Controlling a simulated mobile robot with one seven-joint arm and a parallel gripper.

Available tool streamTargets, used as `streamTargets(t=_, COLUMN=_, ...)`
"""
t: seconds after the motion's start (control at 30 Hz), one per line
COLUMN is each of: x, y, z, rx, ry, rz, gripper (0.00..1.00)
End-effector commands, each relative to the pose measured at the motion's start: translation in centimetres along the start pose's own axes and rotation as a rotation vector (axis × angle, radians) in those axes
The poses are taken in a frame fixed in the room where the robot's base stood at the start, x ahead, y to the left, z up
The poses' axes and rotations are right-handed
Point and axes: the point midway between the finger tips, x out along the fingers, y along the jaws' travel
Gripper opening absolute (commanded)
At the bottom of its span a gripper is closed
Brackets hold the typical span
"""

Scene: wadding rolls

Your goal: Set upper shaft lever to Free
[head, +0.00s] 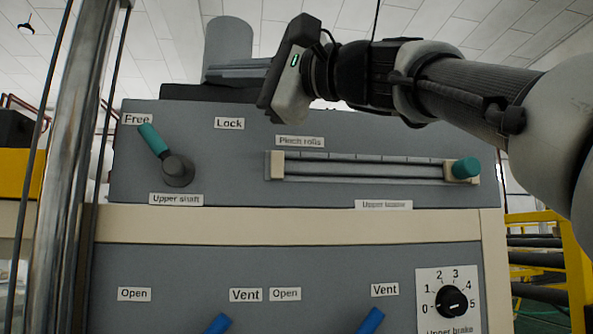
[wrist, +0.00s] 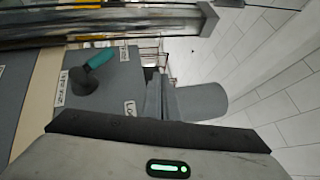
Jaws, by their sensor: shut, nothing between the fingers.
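The upper shaft lever (head: 152,141) has a teal grip and a dark round hub, above the "Upper shaft" label (head: 176,199). In the head view its grip tilts up and left, its tip at the "Free" label (head: 137,119) and away from the "Lock" label (head: 229,124). The lever also shows in the wrist view (wrist: 99,60). My gripper (head: 277,115) is shut and empty, in front of the panel top, to the right of the lever and apart from it. Its fingertips are hard to make out in the head view.
A slider with a teal knob (head: 466,168) sits at the right end of the "Pinch rolls" track (head: 360,171). Below are two blue levers (head: 371,320) and the upper brake dial (head: 451,301). A metal post (head: 60,160) stands at the left.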

Motion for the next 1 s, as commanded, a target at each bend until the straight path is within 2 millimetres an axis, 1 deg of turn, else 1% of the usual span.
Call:
streamTargets(t=0.03, x=-0.5, y=-0.6, z=0.1, rx=-0.002, ry=0.002, rz=-0.001, gripper=0.0)
streamTargets(t=0.2, x=-1.6, y=-1.7, z=0.4, rx=0.0, ry=0.001, rz=0.0, gripper=0.0)
streamTargets(t=0.8, x=-1.8, y=-1.8, z=0.5, rx=0.001, ry=0.002, rz=0.001, gripper=0.0)
streamTargets(t=0.87, x=-1.9, y=-1.4, z=0.2, rx=-0.005, ry=0.011, rz=0.009, gripper=0.0)
streamTargets(t=0.93, x=-2.1, y=-0.2, z=-0.6, rx=-0.026, ry=0.044, rz=0.038, gripper=0.0)
streamTargets(t=0.97, x=-2.3, y=0.7, z=-1.2, rx=-0.04, ry=0.067, rz=0.059, gripper=0.0)
streamTargets(t=1.0, x=-2.7, y=2.2, z=-2.2, rx=-0.066, ry=0.103, rz=0.096, gripper=0.0)
